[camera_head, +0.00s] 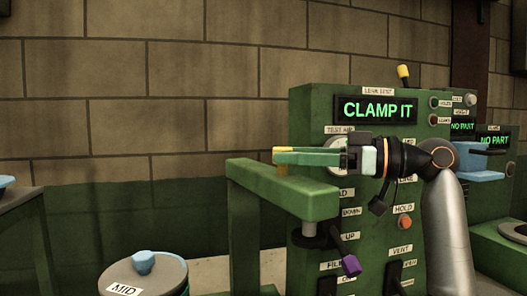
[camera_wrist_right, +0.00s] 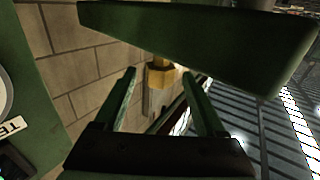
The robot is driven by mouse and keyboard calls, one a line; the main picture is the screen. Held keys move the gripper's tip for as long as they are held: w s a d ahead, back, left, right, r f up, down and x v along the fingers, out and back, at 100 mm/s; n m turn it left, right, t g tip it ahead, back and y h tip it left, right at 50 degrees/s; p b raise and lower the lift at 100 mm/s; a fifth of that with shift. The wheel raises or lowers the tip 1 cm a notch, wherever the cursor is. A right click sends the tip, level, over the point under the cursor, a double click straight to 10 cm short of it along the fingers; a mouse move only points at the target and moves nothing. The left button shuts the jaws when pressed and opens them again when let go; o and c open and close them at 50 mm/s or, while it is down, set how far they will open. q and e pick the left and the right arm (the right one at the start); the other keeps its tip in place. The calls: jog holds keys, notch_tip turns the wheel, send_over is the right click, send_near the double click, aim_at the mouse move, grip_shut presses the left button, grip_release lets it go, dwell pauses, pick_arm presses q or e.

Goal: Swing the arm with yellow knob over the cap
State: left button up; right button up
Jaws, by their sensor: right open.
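The green swing arm (camera_head: 300,192) is a beam in front of the green test machine. It also crosses the top of the right wrist view (camera_wrist_right: 205,38). A yellow knob (camera_wrist_right: 158,77) shows in the wrist view between my right gripper's fingertips; contact with them cannot be told. My right gripper (camera_head: 280,156) is open, its fingers pointing left just above the beam in the head view; its fingers also show in the wrist view (camera_wrist_right: 159,85). I cannot make out the cap for certain. My left gripper is out of view.
The machine's display (camera_head: 377,109) reads "CLAMP IT". A purple knob (camera_head: 350,265) hangs in front of the panel. A round container marked MID, with a blue-knobbed lid (camera_head: 145,262), stands at lower left. More green machines with "NO PART" displays (camera_head: 494,141) stand at right.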

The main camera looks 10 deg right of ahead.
aim_at(264, 174)
jog(key=shift+p+x, duration=0.3)
jog(key=shift+x, duration=2.5)
grip_shut()
